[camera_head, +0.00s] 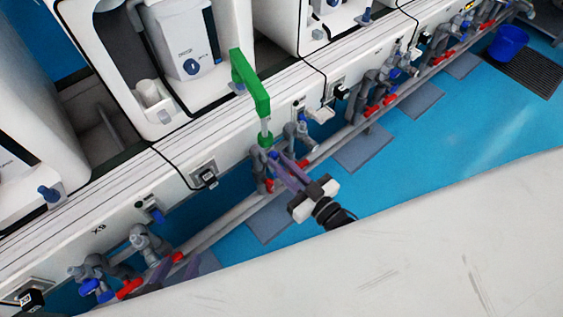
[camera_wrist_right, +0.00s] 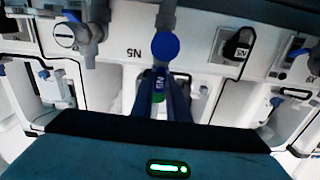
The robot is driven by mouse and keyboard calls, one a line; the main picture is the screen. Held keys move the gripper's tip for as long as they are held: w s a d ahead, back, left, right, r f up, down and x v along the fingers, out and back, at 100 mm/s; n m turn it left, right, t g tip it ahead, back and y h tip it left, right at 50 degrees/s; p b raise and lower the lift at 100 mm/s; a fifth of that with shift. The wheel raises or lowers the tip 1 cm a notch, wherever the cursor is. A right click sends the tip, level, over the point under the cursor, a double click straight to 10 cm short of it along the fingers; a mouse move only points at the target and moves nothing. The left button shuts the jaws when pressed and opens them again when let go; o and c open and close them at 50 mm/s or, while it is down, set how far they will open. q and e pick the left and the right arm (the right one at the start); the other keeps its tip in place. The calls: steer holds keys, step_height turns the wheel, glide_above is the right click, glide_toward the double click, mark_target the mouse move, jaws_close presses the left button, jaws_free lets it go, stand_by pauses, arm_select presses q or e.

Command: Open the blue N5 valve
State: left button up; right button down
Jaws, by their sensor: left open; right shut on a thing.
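In the right wrist view, the blue N5 valve (camera_wrist_right: 165,46) shows as a round blue cap on a grey vertical pipe, beside an upside-down N5 label. My right gripper (camera_wrist_right: 170,88) is shut on a blue part just below the cap, apparently the valve's handle; the fingers hide much of it. In the head view, my right gripper (camera_head: 275,160) reaches from the lower right to the grey pipes under the white panel. The valve is mostly hidden there. My left gripper (camera_head: 163,268) is open near a red-handled pipe at lower left, its body hidden behind the large white surface.
A green angled handle (camera_head: 255,90) stands above the panel edge by my right gripper. Red-handled valves (camera_head: 129,288) and grey pipes line the panel. A blue bucket (camera_head: 508,43) stands at upper right. The blue floor (camera_head: 465,120) is open to the right.

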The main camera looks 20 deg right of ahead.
stand_by(0.3)
steer(key=c, duration=1.7)
jaws_free()
arm_select(q)
steer(key=shift+r, duration=0.1)
steer(key=shift+w+a+r+p, duration=0.1)
steer(key=shift+a+r+p, duration=0.1)
steer(key=shift+p, duration=0.5)
arm_select(e)
steer(key=v, duration=1)
steer(key=shift+s, duration=0.15)
